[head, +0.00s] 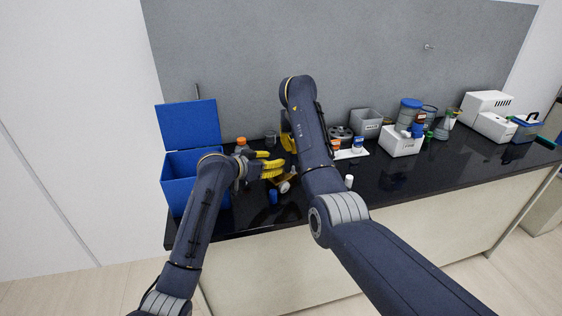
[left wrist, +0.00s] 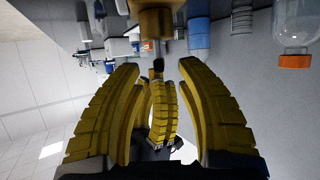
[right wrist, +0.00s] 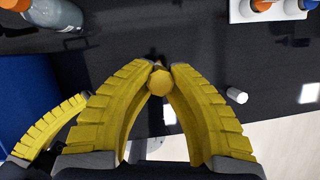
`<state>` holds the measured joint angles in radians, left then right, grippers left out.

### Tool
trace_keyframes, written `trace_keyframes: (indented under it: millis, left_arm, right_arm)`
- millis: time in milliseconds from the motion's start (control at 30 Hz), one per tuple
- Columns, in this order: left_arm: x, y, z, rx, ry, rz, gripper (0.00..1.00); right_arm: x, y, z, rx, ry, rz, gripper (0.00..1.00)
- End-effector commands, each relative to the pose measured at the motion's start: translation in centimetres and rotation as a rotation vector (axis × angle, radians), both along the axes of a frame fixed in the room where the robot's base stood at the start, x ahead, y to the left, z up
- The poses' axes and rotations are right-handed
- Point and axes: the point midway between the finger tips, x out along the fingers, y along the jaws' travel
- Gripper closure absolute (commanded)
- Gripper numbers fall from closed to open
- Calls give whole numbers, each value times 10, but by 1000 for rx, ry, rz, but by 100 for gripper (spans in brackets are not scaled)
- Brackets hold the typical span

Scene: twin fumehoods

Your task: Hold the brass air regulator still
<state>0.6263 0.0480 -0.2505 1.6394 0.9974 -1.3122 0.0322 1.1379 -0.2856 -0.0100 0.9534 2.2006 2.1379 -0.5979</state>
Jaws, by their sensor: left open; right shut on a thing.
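The brass air regulator (right wrist: 162,82) shows in the right wrist view as a faceted brass piece between my right fingertips (right wrist: 160,70); they are shut on it. In the left wrist view a brass body (left wrist: 155,22) with a grey stem and dark tip sits at the top, seemingly the same regulator. My left gripper (left wrist: 158,72) is open, its yellow fingers on either side of that line, with no clear contact. In the head view my left gripper (head: 272,166) is beside my right gripper (head: 287,139), which my right arm partly hides. The regulator is hard to make out there.
A blue open-lidded bin (head: 176,194) stands at the left end of the black bench. An orange-capped bottle (head: 241,142), a small blue item (head: 273,198) and a white vial (head: 348,182) are near the grippers. A grey box (head: 367,124) and a white rack (head: 400,146) stand further right.

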Motion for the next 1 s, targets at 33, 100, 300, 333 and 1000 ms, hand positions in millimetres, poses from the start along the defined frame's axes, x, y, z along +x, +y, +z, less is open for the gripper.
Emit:
trace_keyframes:
  millis: [33, 100, 300, 333, 1000]
  left_arm:
    - [6, -6, -2, -3, 2, -1, 64]
    - [13, -12, -6, -2, 0, -1, 64]
    - [30, -25, -15, -1, -1, 0, 64]
    - [32, -26, -16, 0, 0, 0, 64]
    - [41, -35, -22, 0, -2, 1, 67]
  right_arm:
    - [0, 0, 0, 0, 0, 0, 97]
    - [0, 0, 0, 0, 0, 0, 97]
    - [0, 0, 0, 0, 0, 0, 97]
    - [0, 0, 0, 0, 0, 0, 97]
    - [0, 0, 0, 0, 0, 0, 97]
